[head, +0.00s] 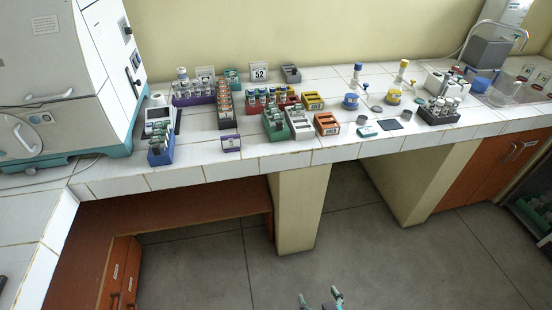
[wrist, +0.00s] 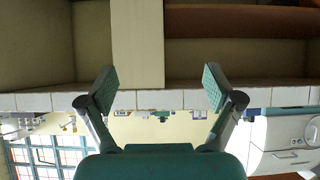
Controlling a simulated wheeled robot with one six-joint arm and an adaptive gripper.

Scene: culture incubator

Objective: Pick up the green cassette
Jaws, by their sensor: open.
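A small green cassette (head: 232,77) stands at the back of the white tiled counter, left of the sign marked 52. It is partly hidden by things around it. My gripper (head: 320,297) shows at the bottom edge of the head view, in front of the counter and far from the cassette. In the wrist view my gripper (wrist: 160,88) is open, with nothing between its fingers. That view is upside down and faces the counter's front edge. I cannot make out the green cassette there.
Other cassettes crowd the counter: orange (head: 327,124), yellow (head: 313,101), grey (head: 291,73) and purple (head: 231,143). A green tube rack (head: 275,125) stands nearer the front. A large white incubator (head: 50,75) is at left. The floor (head: 400,260) before the counter is clear.

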